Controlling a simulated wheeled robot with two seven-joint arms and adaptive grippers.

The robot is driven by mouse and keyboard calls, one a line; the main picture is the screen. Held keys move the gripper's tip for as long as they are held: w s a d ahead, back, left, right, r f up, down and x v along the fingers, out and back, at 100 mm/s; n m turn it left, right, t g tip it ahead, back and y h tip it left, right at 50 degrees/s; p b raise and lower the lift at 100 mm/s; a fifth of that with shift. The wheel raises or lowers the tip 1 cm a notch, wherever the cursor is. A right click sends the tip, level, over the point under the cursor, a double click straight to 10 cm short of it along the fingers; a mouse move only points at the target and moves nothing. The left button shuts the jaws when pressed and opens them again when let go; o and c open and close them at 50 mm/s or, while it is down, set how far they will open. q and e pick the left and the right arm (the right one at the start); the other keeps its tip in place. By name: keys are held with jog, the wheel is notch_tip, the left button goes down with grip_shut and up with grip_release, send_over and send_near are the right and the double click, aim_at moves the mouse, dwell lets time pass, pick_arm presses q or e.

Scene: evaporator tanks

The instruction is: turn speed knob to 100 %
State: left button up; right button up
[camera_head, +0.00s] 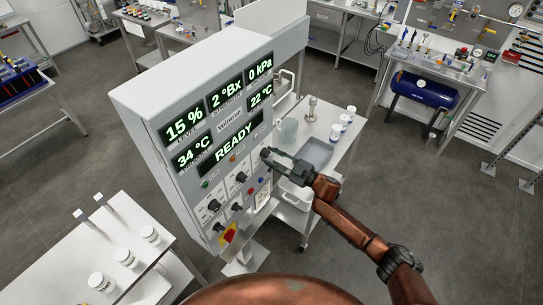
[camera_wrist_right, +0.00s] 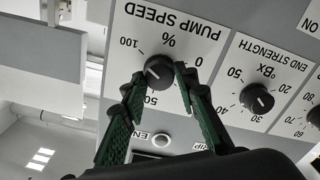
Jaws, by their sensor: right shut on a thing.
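The pump speed knob (camera_wrist_right: 158,71) is a small round black knob on a white plate marked 0, 50, 100 and %. It shows upside down in the right wrist view. My right gripper (camera_wrist_right: 159,76) has its two green-padded fingers on either side of the knob and is shut on it. A light mark shows on the knob face, but its exact reading is hard to tell. In the head view my right gripper (camera_head: 267,155) reaches the right edge of the control panel (camera_head: 142,117), and the knob is hidden by the fingers. My left gripper is not in view.
Beside the held knob is the end strength knob (camera_wrist_right: 257,98), with a small round button (camera_wrist_right: 160,140) below. The displays read READY (camera_head: 230,145) and 15 %. A steel cart (camera_head: 330,125) with jars stands behind my right gripper.

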jog(key=shift+o, duration=0.2)
jog(key=shift+s+f, duration=0.1)
jog(key=shift+f, duration=0.1)
jog(key=o, duration=1.1)
jog(key=shift+r, duration=0.1)
jog(key=shift+o, duration=0.2)
jog(key=v, duration=1.2)
